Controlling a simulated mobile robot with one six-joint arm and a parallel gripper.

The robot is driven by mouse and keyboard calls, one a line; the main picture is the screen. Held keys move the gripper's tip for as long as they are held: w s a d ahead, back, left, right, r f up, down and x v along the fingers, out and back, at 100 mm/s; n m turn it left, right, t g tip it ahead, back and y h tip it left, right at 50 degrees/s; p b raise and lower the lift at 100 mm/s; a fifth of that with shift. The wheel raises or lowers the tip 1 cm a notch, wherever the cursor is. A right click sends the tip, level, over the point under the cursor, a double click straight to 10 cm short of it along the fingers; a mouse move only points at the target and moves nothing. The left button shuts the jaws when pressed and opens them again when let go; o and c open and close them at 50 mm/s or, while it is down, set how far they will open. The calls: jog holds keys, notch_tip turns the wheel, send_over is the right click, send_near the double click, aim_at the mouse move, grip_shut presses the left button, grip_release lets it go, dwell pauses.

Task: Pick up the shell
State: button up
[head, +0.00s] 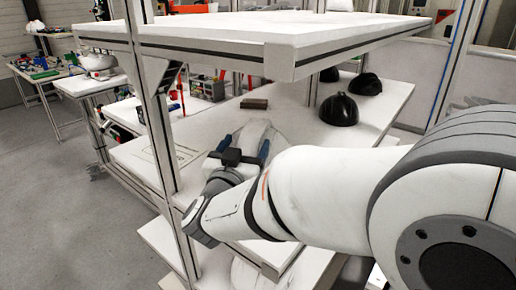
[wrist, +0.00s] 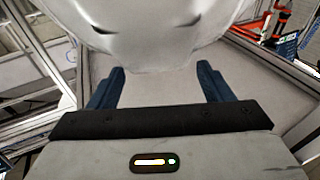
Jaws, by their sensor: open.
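A white shell (wrist: 150,35) fills the top middle of the wrist view, with two dark slots in it. Its lower edge reaches down about level with my fingertips. My gripper (wrist: 161,72) is open, its two blue fingers apart on either side below the shell. I cannot tell whether either finger touches it. In the head view my gripper (head: 244,148) is over the middle shelf, and the white shell (head: 258,132) shows just beyond it, partly hidden by the gripper and arm. Several black shells, one of them a large dome (head: 339,110), sit farther right on the shelf.
The middle shelf (head: 290,148) has free surface between the white shell and black domes. A small brown block (head: 254,104) lies behind. The upper shelf (head: 230,35) overhangs, and a metal post (head: 158,130) stands left of my gripper.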

jog(key=x, duration=0.4)
jog(key=shift+w+d, duration=0.1)
jog(key=shift+w, duration=0.2)
jog(key=shift+c, duration=0.2)
grip_shut()
